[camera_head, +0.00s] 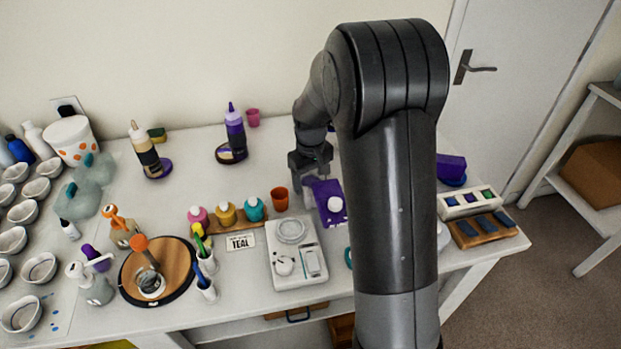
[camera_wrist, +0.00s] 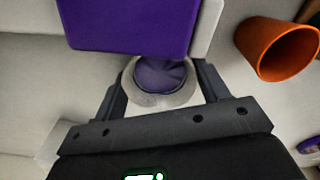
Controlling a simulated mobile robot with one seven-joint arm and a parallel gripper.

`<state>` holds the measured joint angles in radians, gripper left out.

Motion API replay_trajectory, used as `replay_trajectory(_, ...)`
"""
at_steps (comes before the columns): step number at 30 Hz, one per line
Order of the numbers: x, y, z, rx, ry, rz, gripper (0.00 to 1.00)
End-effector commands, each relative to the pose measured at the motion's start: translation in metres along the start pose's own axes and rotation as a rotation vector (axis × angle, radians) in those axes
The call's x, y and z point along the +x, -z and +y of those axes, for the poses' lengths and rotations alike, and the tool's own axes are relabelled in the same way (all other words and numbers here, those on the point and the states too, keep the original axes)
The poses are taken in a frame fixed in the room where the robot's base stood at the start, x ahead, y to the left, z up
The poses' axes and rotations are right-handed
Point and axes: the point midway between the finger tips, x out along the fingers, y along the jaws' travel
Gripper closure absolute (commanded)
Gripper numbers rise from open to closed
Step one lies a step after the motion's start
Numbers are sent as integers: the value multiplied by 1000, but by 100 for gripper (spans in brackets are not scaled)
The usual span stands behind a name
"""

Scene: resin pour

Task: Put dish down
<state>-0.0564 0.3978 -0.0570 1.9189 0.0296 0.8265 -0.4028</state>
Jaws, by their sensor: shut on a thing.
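The dish (camera_wrist: 144,98) is a small pale round cup with purple content, seen in the wrist view. My gripper (camera_wrist: 160,84) is shut on it, one finger on each side of its rim. In the head view my gripper (camera_head: 312,166) is over the right part of the table, behind a purple block (camera_head: 328,216). The dish is hard to make out there. The block also shows in the wrist view (camera_wrist: 130,25), just beyond the dish. I cannot tell how high the dish is above the table.
An orange cup (camera_head: 279,199) stands close beside my gripper. A white scale (camera_head: 297,262) stands nearer the table front. Bottles of pink, yellow and teal (camera_head: 254,209) stand to the left. Several pale cups (camera_head: 22,213) fill the far left. Bare table (camera_head: 185,200) lies left of the bottles.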

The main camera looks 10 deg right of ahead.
Motion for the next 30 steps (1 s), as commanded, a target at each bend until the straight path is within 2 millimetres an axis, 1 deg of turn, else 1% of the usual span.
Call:
replay_trajectory(8, 2, 0, 0, 0, 0, 1, 57)
replay_trajectory(9, 3, 0, 0, 0, 0, 1, 32)
replay_trajectory(17, 2, 0, 0, 0, 0, 1, 10)
replay_trajectory(25, 0, 0, 0, 0, 0, 2, 10)
replay_trajectory(28, -9, 1, 0, 0, -1, 4, 10)
replay_trajectory(30, -20, 1, 0, 0, -1, 4, 10)
